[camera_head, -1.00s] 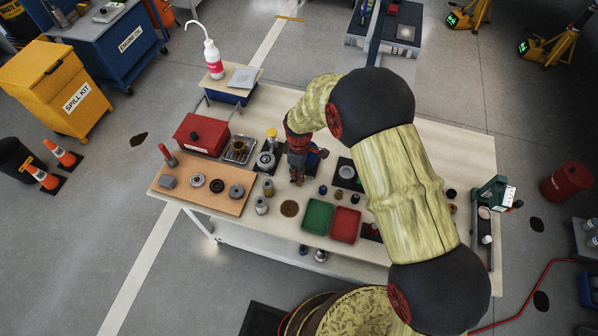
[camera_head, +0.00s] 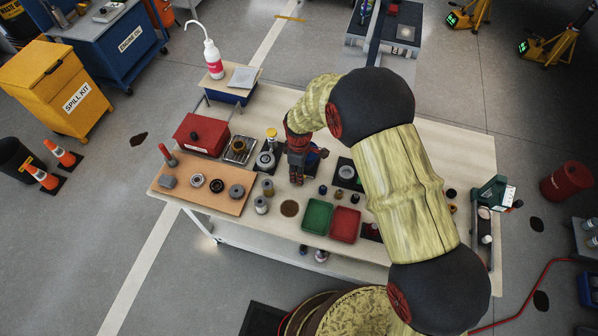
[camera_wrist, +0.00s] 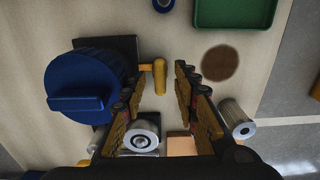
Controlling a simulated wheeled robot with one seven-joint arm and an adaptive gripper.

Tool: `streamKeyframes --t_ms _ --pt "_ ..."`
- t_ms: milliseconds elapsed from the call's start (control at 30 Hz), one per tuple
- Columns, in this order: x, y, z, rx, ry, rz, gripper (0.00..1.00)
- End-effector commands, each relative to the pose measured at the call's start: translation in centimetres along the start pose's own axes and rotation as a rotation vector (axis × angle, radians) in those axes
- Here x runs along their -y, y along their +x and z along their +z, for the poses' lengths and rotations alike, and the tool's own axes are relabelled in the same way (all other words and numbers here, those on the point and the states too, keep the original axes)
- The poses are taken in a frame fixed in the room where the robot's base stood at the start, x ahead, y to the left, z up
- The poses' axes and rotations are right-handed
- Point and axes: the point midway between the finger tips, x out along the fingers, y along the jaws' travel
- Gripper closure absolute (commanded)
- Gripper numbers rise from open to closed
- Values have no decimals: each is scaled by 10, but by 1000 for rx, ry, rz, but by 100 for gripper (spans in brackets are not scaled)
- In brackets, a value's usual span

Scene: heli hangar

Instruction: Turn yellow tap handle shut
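The yellow tap handle (camera_wrist: 160,76) shows in the wrist view as a short bar with a rounded end, beside a dark block and a blue round part with a raised grip (camera_wrist: 82,86). My gripper (camera_wrist: 160,72) is open, with one finger on each side of the yellow handle in the picture. Gaps show between the handle and both fingers; I cannot tell the depth. In the head view my gripper (camera_head: 296,176) points down at the bench, and the blue part (camera_head: 318,153) shows just right of it. The yellow handle is hidden there by my gripper.
A green tray (camera_head: 317,216) and a red tray (camera_head: 345,225) lie near the bench front. A brown round patch (camera_wrist: 220,63) is on the bench. A yellow-capped item (camera_head: 271,134) stands left of my gripper.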

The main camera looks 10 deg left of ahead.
Motion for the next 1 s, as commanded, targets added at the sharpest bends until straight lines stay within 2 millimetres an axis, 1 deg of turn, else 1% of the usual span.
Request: streamKeyframes --t_ms 67,167,267,500,600,700,833,1000 --pt "0 -3 0 -1 0 1 70" --pt "-1 -14 -1 -2 0 2 70" --pt "-1 -30 -1 -2 0 3 70" --pt "-1 -80 -1 -2 0 3 70" --pt "-1 -96 -1 -2 0 2 70" --pt "-1 -109 0 -1 0 1 70" --pt "0 -117 0 0 0 0 70" --pt "0 -120 0 1 0 -1 70"
